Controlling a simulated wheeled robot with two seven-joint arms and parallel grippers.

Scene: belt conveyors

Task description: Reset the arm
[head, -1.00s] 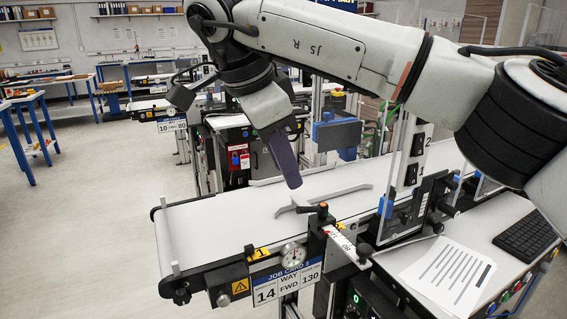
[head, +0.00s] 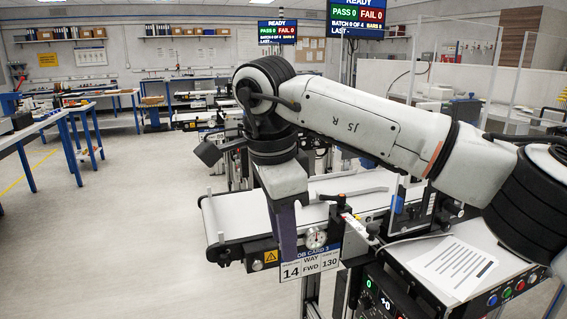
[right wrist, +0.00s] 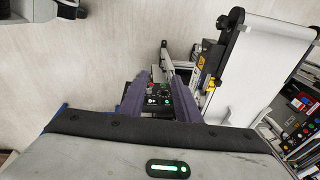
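My right arm (head: 350,119) reaches in from the right of the head view, bent at the elbow, with its wrist hanging down. My right gripper (head: 287,245) points down in front of the near conveyor belt's left half, its purple fingers covering part of the frame and the job card's left side. The right wrist view shows both fingers apart with a gap between them (right wrist: 163,92); a dark panel with small lights shows through the gap, and nothing is held.
The near conveyor (head: 235,220) carries a gauge (head: 315,238), clamp hardware and clear guards close by my right arm. A paper sheet (head: 452,266) lies on the control desk at right. Blue-legged benches (head: 75,135) stand at left. The floor (head: 120,240) at left is open.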

